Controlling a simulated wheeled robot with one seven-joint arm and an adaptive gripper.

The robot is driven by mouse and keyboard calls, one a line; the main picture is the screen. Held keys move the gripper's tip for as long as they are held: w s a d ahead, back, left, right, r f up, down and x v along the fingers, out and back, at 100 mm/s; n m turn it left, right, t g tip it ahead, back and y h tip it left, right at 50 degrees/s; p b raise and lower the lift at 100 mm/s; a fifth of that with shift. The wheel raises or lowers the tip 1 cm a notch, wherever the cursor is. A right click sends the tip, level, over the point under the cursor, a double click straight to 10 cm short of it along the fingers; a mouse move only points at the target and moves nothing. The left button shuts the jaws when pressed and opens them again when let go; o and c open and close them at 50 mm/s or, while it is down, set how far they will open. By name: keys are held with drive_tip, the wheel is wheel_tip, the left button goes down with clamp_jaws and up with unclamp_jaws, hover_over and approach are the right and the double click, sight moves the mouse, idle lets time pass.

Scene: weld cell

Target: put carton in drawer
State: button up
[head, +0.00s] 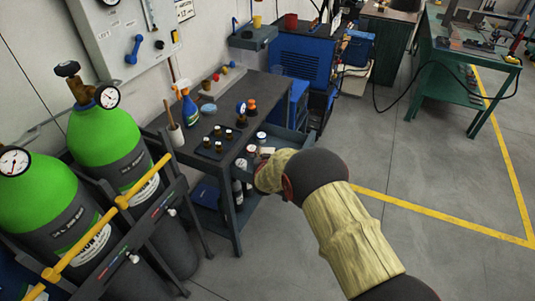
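An open drawer (296,138) sticks out from the right side of the dark workbench. No carton can be made out clearly. My arm, in a tan sleeve, reaches from the lower right to the drawer. Its own end hides my gripper and part of the drawer, so I cannot see the fingers or anything in them.
The workbench (226,107) holds a blue spray bottle (189,107), a dark tray (217,147) with small bottles and other small items. Green gas cylinders (103,136) with a yellow rail (140,190) stand at left. A green table (466,60) is far right. The floor at right is open.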

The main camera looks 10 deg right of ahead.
drive_tip(key=o, duration=0.5)
drive_tip(key=shift+r, duration=0.1)
drive_tip(key=p+v, duration=0.4)
drive_tip(key=v, duration=0.8)
wheel_tip(320, 180, up, 13)
drive_tip(key=s+a+n+g+y, duration=0.1)
drive_tip(key=s+a+y, duration=0.1)
drive_tip(key=a+y, duration=0.1)
drive_tip(key=s+r+n+g+y, duration=0.1)
drive_tip(key=s+r+g, duration=0.1)
drive_tip(key=s+r, duration=0.7)
drive_tip(key=s+d+r+g, duration=0.1)
drive_tip(key=s+d, duration=0.1)
drive_tip(key=s, duration=0.7)
drive_tip(key=s+d+r+g, duration=0.2)
drive_tip(key=s+d, duration=0.1)
drive_tip(key=s, duration=0.7)
drive_tip(key=s+d+r+g+h, duration=0.1)
drive_tip(key=s+d, duration=0.2)
drive_tip(key=s, duration=0.7)
drive_tip(key=shift+s+r+n, duration=0.2)
drive_tip(key=shift+r+n, duration=0.1)
